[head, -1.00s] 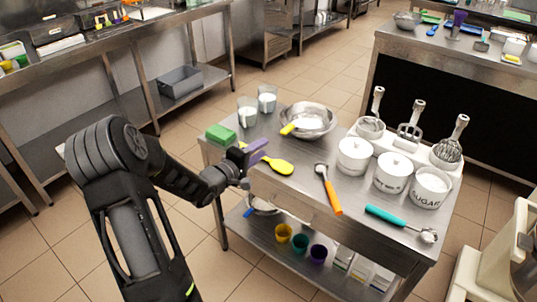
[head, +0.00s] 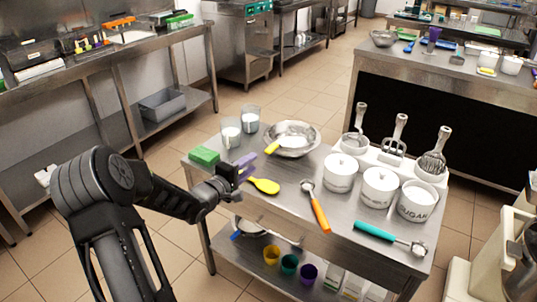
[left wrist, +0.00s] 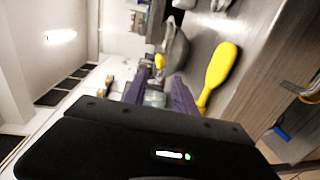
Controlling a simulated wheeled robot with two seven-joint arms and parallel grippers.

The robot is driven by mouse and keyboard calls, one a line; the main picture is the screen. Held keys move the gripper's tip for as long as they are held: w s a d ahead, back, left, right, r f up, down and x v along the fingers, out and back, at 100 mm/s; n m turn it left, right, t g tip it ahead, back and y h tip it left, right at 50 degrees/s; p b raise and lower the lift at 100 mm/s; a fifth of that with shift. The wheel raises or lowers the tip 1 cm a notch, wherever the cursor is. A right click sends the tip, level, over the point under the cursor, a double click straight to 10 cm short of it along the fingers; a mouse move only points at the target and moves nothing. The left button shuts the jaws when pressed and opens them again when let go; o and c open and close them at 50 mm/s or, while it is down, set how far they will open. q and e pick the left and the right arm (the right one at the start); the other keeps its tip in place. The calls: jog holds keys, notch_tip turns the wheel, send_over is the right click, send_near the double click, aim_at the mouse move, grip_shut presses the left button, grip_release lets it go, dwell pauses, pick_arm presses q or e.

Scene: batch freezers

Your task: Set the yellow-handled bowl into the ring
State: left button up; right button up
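The steel bowl (head: 305,135) stands on the near steel table; its yellow handle (head: 272,147) points front left and something white is inside. The bowl (left wrist: 177,48) and its yellow handle (left wrist: 159,62) also show in the left wrist view. My left gripper (head: 246,165), with purple fingers, is over the table's left part, front left of the bowl and apart from it. In the left wrist view its fingers (left wrist: 158,95) are spread with a gap and grip nothing. I cannot make out a ring. My right gripper is out of view.
Near the gripper are a yellow spatula (head: 265,186), a green block (head: 204,155) and two glasses (head: 231,132). An orange-handled tool (head: 315,207), white canisters (head: 379,187), a whisk rack (head: 405,165) and a teal-handled scoop (head: 385,236) occupy the right side.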

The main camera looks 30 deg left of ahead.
aim_at(267, 153)
pick_arm(q)
jog(key=w+b, duration=0.1)
jog(key=w, duration=0.2)
jog(key=w+f+b, duration=0.1)
jog(key=w, duration=0.1)
jog(key=shift+w+b, duration=0.35)
jog(key=w, duration=0.4)
jog(key=shift+w+f, duration=0.1)
jog(key=shift+w+a+f, duration=0.1)
jog(key=shift+w, duration=0.9)
jog(key=shift+c, duration=0.3)
grip_shut()
jog(key=shift+f, duration=0.2)
jog(key=shift+c, duration=1.5)
grip_release()
grip_shut()
